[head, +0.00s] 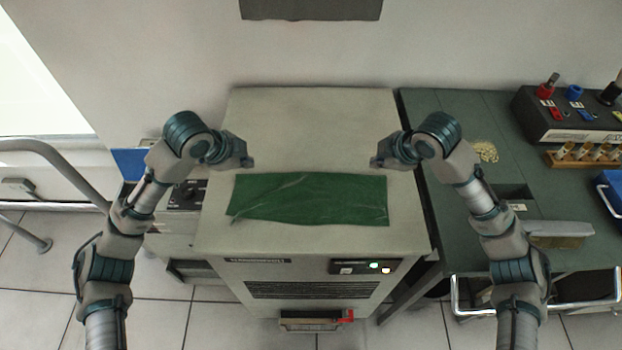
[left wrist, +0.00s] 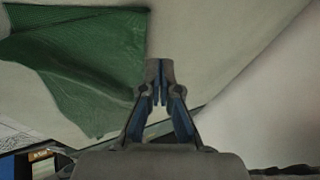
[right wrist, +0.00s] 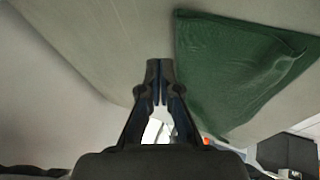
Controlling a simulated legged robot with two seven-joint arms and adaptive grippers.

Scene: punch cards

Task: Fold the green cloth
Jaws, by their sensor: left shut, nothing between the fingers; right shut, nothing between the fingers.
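The green cloth (head: 308,199) lies as a wide, shallow strip on the light cabinet top (head: 310,115), with a few wrinkles and a slanted left edge. It also shows in the left wrist view (left wrist: 85,60) and in the right wrist view (right wrist: 230,65). My left gripper (head: 250,163) is shut and empty just beyond the cloth's far left corner. My right gripper (head: 374,163) is shut and empty just beyond its far right corner. In both wrist views the fingertips are together, beside the cloth and not holding it.
A green-grey bench (head: 450,115) adjoins the cabinet on the right. It carries a black box with knobs (head: 570,115), a wooden rack of vials (head: 590,155) and a small beige pile (head: 485,151). A metal rail (head: 60,160) stands at left. The cabinet top beyond the cloth is clear.

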